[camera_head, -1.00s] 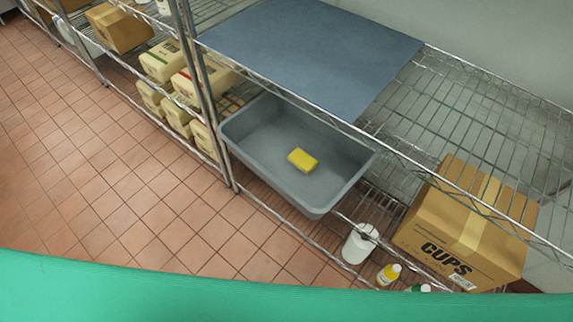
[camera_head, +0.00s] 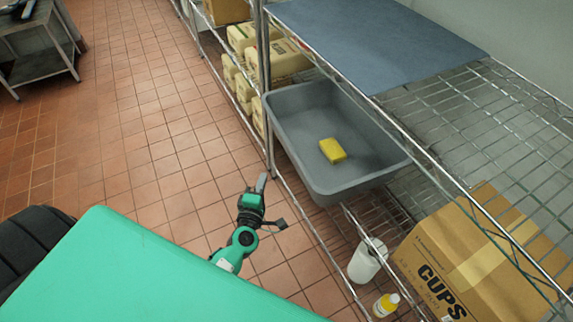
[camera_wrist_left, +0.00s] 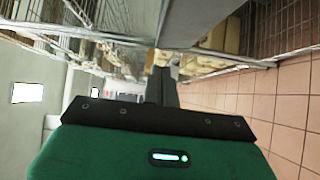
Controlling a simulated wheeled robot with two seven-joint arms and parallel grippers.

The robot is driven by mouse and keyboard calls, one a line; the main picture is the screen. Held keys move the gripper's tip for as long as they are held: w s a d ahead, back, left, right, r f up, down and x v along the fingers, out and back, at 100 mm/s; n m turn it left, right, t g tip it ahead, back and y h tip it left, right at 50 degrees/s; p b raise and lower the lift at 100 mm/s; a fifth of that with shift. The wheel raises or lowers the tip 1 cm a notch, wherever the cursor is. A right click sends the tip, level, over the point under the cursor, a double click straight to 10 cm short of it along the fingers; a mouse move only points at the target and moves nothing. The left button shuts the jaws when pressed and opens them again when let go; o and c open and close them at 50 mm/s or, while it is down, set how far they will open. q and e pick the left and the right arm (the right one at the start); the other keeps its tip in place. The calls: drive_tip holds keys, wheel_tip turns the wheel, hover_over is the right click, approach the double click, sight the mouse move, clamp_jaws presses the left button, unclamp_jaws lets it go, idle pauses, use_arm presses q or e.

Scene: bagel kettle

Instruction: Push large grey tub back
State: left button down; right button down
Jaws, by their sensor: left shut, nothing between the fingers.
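The large grey tub (camera_head: 318,178) sits on a wire shelf and sticks out past the shelf's front edge. A yellow sponge (camera_head: 333,150) lies inside it. My left gripper (camera_head: 262,182) is shut and empty, in front of the shelf, to the left of the tub's near side and apart from it in the head view. In the left wrist view the shut fingers (camera_wrist_left: 161,86) point ahead, with a grey surface, probably the tub (camera_wrist_left: 200,22), above them. My right gripper is in neither view.
A blue-grey sheet (camera_head: 375,40) covers part of the shelf above. The tiled floor (camera_head: 150,130) is open.

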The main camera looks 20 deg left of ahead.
use_arm(q)
drive_tip(key=d+x, duration=0.3)
drive_tip(key=x, duration=1)
drive_tip(key=shift+w+a+p, duration=0.15)
drive_tip(key=shift+w+p, duration=0.15)
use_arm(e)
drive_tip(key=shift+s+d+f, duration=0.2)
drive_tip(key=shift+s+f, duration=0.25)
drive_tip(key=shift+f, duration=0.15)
